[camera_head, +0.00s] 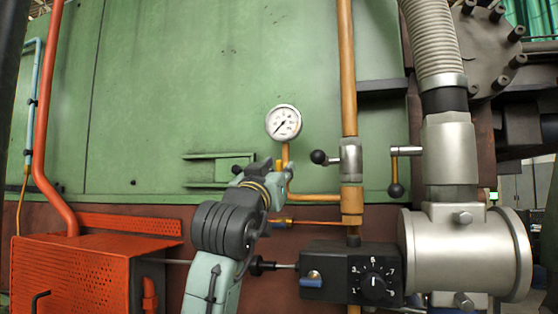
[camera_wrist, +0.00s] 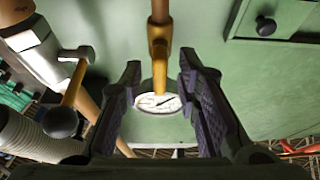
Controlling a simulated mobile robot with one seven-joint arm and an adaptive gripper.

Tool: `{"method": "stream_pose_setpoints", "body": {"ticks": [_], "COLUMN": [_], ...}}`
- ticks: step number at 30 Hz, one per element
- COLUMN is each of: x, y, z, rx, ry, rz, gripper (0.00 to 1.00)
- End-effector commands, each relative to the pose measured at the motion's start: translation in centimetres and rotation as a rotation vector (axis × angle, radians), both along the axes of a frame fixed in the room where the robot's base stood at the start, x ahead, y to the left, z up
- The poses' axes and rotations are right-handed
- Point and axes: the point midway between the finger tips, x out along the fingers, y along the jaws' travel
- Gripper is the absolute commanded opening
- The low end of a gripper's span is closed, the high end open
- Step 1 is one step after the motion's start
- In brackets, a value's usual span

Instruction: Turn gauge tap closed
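The round white gauge (camera_head: 283,122) is on a brass pipe in front of the green panel. My gripper (camera_head: 281,168) is just below the gauge, at its pipe. In the wrist view the picture is upside down, and my gripper (camera_wrist: 160,62) is open, its two dark fingers on either side of the gauge (camera_wrist: 157,103) and a brass fitting (camera_wrist: 159,52) on its pipe. Clear gaps show beside the fitting, so nothing looks gripped. No separate tap handle shows clearly there; in the head view my gripper hides that part.
A silver valve (camera_head: 350,160) with a black ball lever (camera_head: 318,157) is close right on the copper pipe (camera_head: 347,70). Another ball lever (camera_head: 396,188) hangs farther right. A black dial box (camera_head: 340,274) and an orange box (camera_head: 85,275) are lower. Green panel left of the gauge is mostly clear.

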Motion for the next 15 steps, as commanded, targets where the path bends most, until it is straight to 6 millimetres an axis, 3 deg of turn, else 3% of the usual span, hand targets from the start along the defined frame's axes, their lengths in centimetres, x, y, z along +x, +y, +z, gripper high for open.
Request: {"method": "stream_pose_setpoints", "body": {"ticks": [12,15], "x": [0.84,0.84], "y": [-0.32,-0.30], "z": [0.31,0.31], "rx": [0.001,0.001], "ry": [0.000,0.000], "rz": [0.000,0.000], "gripper": [0.30,0.23]}}
